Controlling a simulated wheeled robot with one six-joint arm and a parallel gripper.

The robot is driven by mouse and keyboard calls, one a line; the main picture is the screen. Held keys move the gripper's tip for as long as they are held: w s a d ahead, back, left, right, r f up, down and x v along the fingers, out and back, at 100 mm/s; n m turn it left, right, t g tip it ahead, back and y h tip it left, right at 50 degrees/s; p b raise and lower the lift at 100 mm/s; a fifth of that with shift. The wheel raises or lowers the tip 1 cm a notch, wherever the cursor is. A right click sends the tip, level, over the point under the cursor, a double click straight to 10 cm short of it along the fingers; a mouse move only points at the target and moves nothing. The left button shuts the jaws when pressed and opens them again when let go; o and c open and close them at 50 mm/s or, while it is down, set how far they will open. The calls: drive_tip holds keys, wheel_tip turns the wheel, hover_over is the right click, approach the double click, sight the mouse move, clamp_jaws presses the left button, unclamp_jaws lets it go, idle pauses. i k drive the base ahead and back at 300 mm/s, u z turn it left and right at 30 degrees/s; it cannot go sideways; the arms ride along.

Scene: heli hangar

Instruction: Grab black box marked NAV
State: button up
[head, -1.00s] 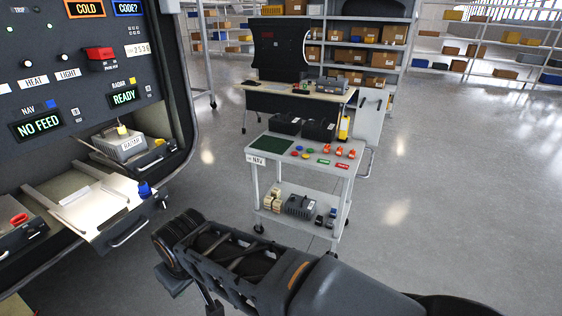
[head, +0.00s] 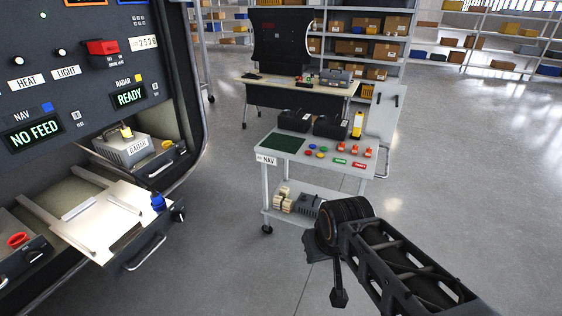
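Two black boxes stand side by side at the back of the cart top: the left black box (head: 296,121) and the right black box (head: 331,126). I cannot read a NAV mark on either. A white NAV label (head: 266,160) is on the cart's front left edge. A dark grey box (head: 307,205) lies on the lower shelf, partly hidden by my arm. My arm reaches in from the lower right, in front of the cart. Dark parts at its end (head: 338,296) hang down; I cannot make out the fingers or any held thing.
The cart (head: 270,188) also carries a green mat, coloured buttons and red pieces. At left, a panel reads NAV "NO FEED" (head: 36,134); its open tray (head: 110,215) is largely bare. A RADAR box (head: 125,145) sits in another drawer. Floor around the cart is clear.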

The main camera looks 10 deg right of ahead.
sight(301, 122)
drive_tip(key=z, duration=0.4)
drive_tip(key=i, duration=0.45)
drive_tip(key=z, duration=0.5)
drive_tip(key=i, duration=1.55)
drive_tip(key=z, duration=0.85)
